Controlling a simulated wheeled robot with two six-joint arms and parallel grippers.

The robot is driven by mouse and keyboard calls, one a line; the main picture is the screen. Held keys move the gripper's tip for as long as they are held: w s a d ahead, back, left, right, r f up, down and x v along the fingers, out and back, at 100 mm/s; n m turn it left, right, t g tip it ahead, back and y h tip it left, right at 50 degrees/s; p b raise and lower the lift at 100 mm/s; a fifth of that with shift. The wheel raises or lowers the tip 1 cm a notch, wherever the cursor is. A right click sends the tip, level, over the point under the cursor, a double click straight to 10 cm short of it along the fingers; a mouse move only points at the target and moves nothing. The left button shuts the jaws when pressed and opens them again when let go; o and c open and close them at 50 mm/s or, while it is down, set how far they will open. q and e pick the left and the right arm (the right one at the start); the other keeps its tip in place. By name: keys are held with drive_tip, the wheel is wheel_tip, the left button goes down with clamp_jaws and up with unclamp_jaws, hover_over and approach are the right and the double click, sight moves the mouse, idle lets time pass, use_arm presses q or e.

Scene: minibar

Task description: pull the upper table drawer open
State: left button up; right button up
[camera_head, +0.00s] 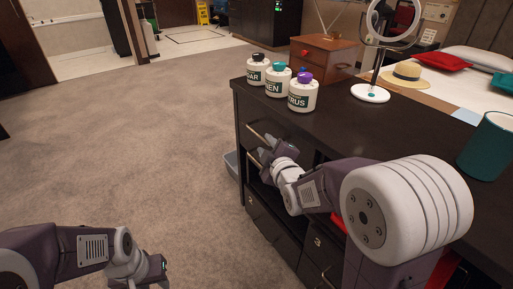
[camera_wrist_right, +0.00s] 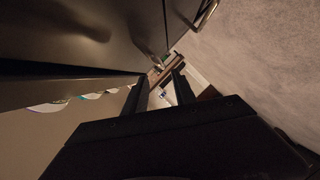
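The dark table (camera_head: 400,122) stands at the right, with drawers in its front. The upper drawer (camera_head: 258,118) at the far left end looks flush with the front. Its metal bar handle (camera_head: 259,133) shows just left of my right gripper (camera_head: 272,151). A handle (camera_wrist_right: 150,48) also shows beyond the fingertips in the right wrist view. The right gripper's fingers (camera_wrist_right: 160,88) are apart, with no handle clearly between them. Contact with the handle cannot be told. My left gripper (camera_head: 155,270) is low over the carpet at lower left; its finger gap is not clear.
Three white bottles (camera_head: 302,97) stand on the table's far end. A round mirror's base (camera_head: 370,93) and a teal cup (camera_head: 487,146) are also on top. Another handle (camera_head: 253,160) is below the upper one. The carpet left is clear.

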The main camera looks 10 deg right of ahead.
sight(258, 135)
drive_tip(key=shift+w+f, duration=0.15)
drive_tip(key=b+x, duration=0.3)
drive_tip(key=x, duration=0.5)
drive_tip(key=shift+w+f, duration=0.15)
drive_tip(key=shift+w, duration=0.3)
clamp_jaws()
idle(0.9)
